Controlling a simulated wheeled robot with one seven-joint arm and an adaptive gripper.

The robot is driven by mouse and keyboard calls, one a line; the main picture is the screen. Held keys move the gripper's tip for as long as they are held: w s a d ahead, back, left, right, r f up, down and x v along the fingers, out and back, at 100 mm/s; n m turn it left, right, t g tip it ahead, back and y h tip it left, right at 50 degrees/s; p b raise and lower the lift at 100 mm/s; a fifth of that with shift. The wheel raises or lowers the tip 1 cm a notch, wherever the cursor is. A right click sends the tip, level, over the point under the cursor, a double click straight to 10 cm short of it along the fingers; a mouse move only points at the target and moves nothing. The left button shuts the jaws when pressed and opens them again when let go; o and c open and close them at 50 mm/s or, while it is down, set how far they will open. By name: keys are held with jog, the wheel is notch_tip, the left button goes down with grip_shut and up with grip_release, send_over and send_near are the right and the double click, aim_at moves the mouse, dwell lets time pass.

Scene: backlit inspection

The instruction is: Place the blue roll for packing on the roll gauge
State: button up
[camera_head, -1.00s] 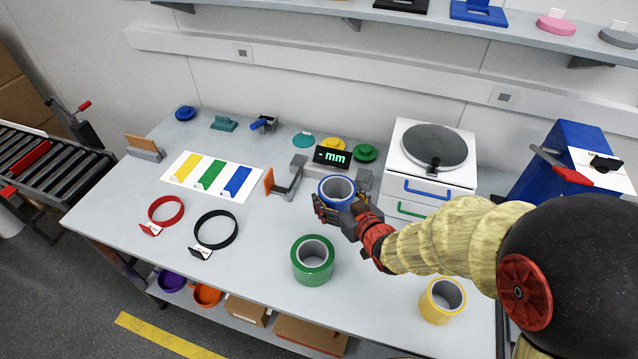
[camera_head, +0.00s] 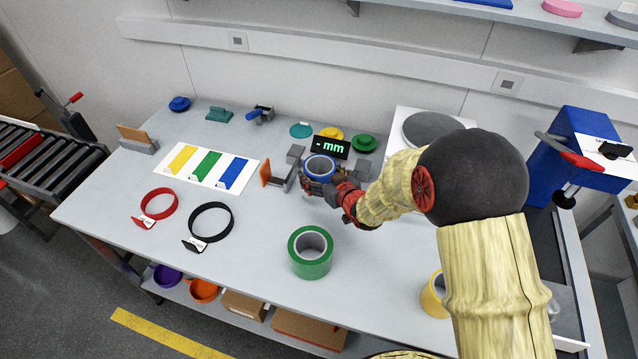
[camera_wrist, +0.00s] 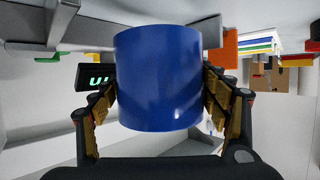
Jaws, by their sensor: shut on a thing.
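The blue roll (camera_head: 320,166) is a short upright ring of blue tape with a grey core. My gripper (camera_head: 322,187) is shut on it, and in the wrist view its fingers press both sides of the blue roll (camera_wrist: 158,78). The roll gauge, with a black display (camera_head: 331,147) reading "- mm" in green, stands just behind the roll. Grey blocks (camera_head: 296,155) of the gauge show on either side. The display also shows in the wrist view (camera_wrist: 96,78). The roll and gripper hide the middle of the gauge, and I cannot tell whether the roll touches it.
A green roll (camera_head: 311,262) stands in front, and a yellow roll (camera_head: 433,296) is partly behind my arm. Red (camera_head: 158,205) and black (camera_head: 210,222) rings lie at left near a colour card (camera_head: 206,167). A white machine (camera_head: 400,125) stands at right.

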jog(key=shift+w+f+b, duration=0.3)
jog(key=shift+w+f, duration=0.5)
jog(key=shift+f, duration=1.5)
jog(key=shift+b, duration=0.35)
jog(key=shift+f, duration=0.25)
jog(key=o, duration=1.5)
